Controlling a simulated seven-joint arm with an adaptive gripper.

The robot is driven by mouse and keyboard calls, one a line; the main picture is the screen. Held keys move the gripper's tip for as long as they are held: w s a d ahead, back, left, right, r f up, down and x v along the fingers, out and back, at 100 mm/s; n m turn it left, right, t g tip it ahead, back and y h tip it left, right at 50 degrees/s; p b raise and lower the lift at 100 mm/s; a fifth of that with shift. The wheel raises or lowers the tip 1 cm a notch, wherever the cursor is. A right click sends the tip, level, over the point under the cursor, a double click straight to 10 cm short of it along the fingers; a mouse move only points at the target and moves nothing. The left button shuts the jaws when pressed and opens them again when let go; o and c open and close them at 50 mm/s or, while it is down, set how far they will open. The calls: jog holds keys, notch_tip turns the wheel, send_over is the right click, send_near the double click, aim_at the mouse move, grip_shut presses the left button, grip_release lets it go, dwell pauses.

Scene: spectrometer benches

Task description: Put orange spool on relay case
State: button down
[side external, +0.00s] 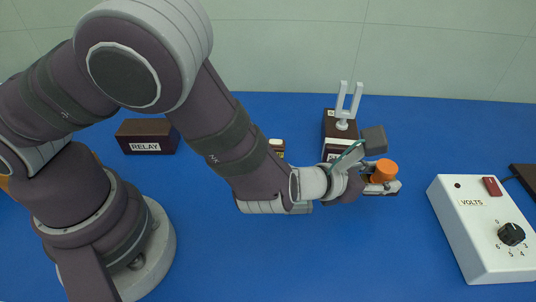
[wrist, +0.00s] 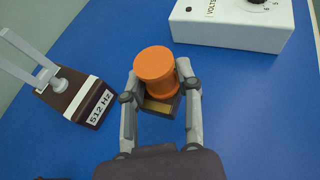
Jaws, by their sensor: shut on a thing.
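The orange spool (side external: 383,171) is between the fingers of my gripper (side external: 380,182), on the right side of the blue bench. In the wrist view, the spool (wrist: 156,68) sits upright between the two fingertips of my gripper (wrist: 159,76), which is shut on it. A dark block with a brass-coloured face (wrist: 160,106) shows just below the spool between the fingers; I cannot tell whether they touch. The relay case (side external: 146,137), a dark brown box labelled RELAY, stands at the back left, well apart from my gripper. Its top looks bare.
A tuning fork on a dark box (side external: 341,125) stands just behind my gripper; its label reads 512 Hz in the wrist view (wrist: 96,103). A white VOLTS box (side external: 482,228) stands at the right. A small yellow-labelled item (side external: 277,146) is partly hidden behind my arm. The front middle is clear.

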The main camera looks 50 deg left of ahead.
jog(key=shift+r, duration=0.85)
jog(key=shift+a+r, duration=0.15)
jog(key=shift+r, duration=0.15)
jog(key=a+n+g+y, duration=0.3)
jog(key=a+n+y, duration=1)
jog(key=a, duration=1.3)
notch_tip(320, 180, up, 3)
jog(key=n+g+y, duration=0.5)
jog(key=n+g, duration=0.5)
jog(key=g, duration=0.1)
send_over(147, 126)
jog(key=w+d, duration=0.2)
jog(key=w, duration=0.4)
jog(key=shift+a+r, duration=0.15)
jog(key=shift+a, duration=0.05)
jog(key=s+n+g, duration=0.1)
jog(key=s, duration=0.1)
jog(key=s+a+n+g+h, duration=0.1)
jog(key=s+g, duration=0.1)
jog(key=s+n+g, duration=0.1)
jog(key=s+n, duration=0.1)
jog(key=shift+a+f+g, duration=0.25)
jog(key=shift+f+g, duration=0.05)
jog(key=shift+g, duration=0.1)
notch_tip(147, 126, down, 6)
